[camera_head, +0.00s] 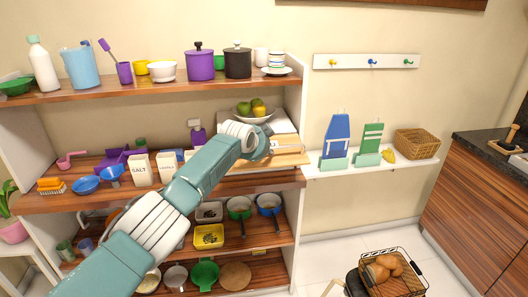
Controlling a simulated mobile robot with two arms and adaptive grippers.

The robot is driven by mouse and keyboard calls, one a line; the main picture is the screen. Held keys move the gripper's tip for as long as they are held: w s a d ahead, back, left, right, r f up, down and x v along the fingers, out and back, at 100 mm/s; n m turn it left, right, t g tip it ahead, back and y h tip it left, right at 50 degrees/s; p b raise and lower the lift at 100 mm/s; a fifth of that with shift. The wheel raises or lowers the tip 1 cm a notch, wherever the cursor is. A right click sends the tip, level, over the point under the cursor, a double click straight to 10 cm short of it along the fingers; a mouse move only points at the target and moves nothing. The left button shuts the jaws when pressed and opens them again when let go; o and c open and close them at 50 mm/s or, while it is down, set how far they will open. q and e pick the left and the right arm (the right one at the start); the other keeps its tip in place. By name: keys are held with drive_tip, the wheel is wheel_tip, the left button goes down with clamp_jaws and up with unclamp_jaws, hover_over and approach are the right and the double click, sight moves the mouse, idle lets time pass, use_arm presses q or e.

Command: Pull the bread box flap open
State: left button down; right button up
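The bread box (284,122) stands at the right end of the middle shelf, pale, with a bowl of fruit on top. A light wooden panel (291,158), which looks like its flap, juts forward low at its front, tilted out from the box. My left arm crosses the view from the lower left. My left gripper (265,147) is at the front of the box, close to the panel. Its fingers are small and partly hidden by the wrist, so I cannot tell whether they touch the panel or are shut. My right gripper is not in view.
The fruit bowl (254,116) sits on the box. Salt jar (140,168) and other kitchenware stand left on the same shelf. Pots and pans fill the shelf below. A wall shelf (385,164) is to the right. A wire basket of bread (397,289) stands at lower right.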

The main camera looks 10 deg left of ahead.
use_arm(q)
drive_tip(key=shift+a, duration=0.1)
drive_tip(key=c, duration=1.8)
unclamp_jaws()
drive_tip(key=shift+w, duration=0.1)
drive_tip(key=shift+f, duration=0.1)
drive_tip(key=shift+s+r, duration=0.25)
drive_tip(key=shift+r, duration=0.1)
drive_tip(key=v, duration=0.6)
drive_tip(key=shift+s+a, duration=0.15)
drive_tip(key=shift+s, duration=0.1)
